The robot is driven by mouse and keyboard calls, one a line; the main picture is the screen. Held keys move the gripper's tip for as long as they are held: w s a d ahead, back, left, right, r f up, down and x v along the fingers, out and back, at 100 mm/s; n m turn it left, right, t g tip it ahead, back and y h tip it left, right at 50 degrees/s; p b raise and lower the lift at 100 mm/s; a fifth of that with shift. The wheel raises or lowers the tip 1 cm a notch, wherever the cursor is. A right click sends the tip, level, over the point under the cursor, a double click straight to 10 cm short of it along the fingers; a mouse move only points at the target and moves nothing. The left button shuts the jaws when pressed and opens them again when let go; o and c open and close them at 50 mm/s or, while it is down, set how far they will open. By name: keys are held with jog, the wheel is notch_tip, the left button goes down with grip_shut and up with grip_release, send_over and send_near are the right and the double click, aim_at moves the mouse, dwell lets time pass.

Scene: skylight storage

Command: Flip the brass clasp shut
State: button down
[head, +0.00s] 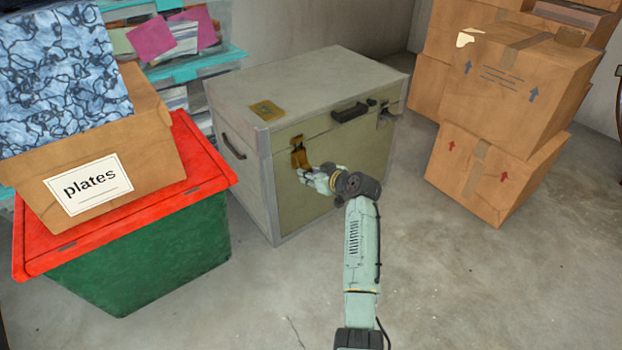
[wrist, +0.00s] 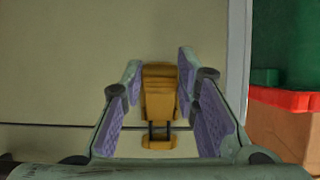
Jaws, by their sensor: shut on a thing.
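The brass clasp (head: 297,153) is on the front of a grey-green chest (head: 340,160), near its left corner. In the wrist view, which looks upside down, the clasp (wrist: 160,92) is a ribbed brass lever joined by two thin links to a small brass plate (wrist: 158,143). My gripper (head: 305,174) is at the lower part of the clasp. In the wrist view my gripper's purple-padded fingers (wrist: 160,70) stand on both sides of the lever, shut on it. The exact contact at the fingertips is hard to see.
A green bin with a red lid (head: 205,168) stands left of the chest, with a "plates" box (head: 150,140) on it. Stacked cardboard boxes (head: 490,165) stand at right. A black handle (head: 349,112) and another latch (head: 386,115) are on the chest front. The floor (head: 440,270) in front is clear.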

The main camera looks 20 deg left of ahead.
dwell(0.3)
jog(key=c, duration=1.2)
grip_release()
jog(key=shift+c, duration=0.2)
notch_tip(320, 180, up, 10)
jog(key=shift+c, duration=0.4)
